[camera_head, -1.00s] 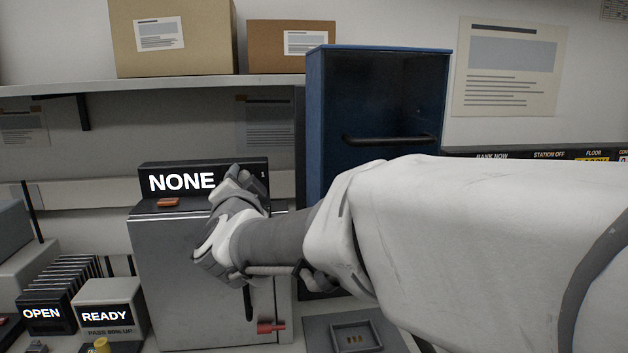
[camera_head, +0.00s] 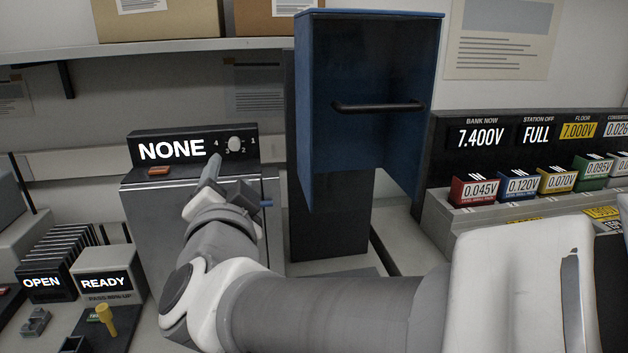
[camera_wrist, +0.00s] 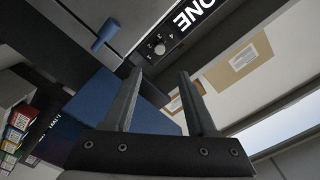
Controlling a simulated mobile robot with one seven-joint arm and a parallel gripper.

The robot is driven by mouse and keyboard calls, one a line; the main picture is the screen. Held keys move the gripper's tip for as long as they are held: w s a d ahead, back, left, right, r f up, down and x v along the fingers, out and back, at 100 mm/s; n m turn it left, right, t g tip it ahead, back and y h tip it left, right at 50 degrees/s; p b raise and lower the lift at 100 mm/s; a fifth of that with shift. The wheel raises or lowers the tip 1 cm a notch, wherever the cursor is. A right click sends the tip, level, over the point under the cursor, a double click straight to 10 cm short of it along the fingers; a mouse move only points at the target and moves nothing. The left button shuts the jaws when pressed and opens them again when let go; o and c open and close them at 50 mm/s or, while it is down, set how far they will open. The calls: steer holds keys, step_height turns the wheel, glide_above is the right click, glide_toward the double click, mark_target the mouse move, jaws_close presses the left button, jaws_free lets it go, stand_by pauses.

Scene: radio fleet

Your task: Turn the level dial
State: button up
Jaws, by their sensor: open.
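The level dial (camera_head: 235,145) is a small pale round knob on a black panel, with the numbers 1 to 4 around it. To its left the panel's display (camera_head: 172,149) reads NONE. In the wrist view the dial (camera_wrist: 160,48) lies beyond the fingertips, roughly between them, with the panel turned at a slant. My gripper (camera_head: 214,168) is just below and left of the dial in the head view, apart from it as far as I can see. In the wrist view its two fingers (camera_wrist: 159,75) are spread with nothing between them.
The panel stands on a grey metal box (camera_head: 150,220) with an orange button (camera_head: 159,171) and a blue knob (camera_head: 266,203). A tall blue bin (camera_head: 370,60) with a black handle stands close on the right. Voltage displays (camera_head: 480,136) are farther right.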

steer(key=v, duration=0.5)
steer(key=shift+p, duration=0.35)
steer(key=shift+w, duration=0.1)
steer(key=d+f+n+g+y, duration=0.1)
steer(key=d+f+n+g, duration=0.55)
steer(key=d, duration=0.35)
steer(key=s+d+f+g+h, duration=0.2)
steer(key=s+d+f+g, duration=0.15)
steer(key=d, duration=0.45)
steer(key=s+d+f+g+h, duration=0.25)
steer(key=s+d, duration=0.25)
steer(key=d, duration=0.3)
step_height(320, 180, up, 15)
steer(key=s+p, duration=0.1)
steer(key=p, duration=1.5)
steer(key=shift+d, duration=0.5)
steer(key=shift+a+n+t+h, duration=0.1)
steer(key=shift+n+t+h, duration=0.15)
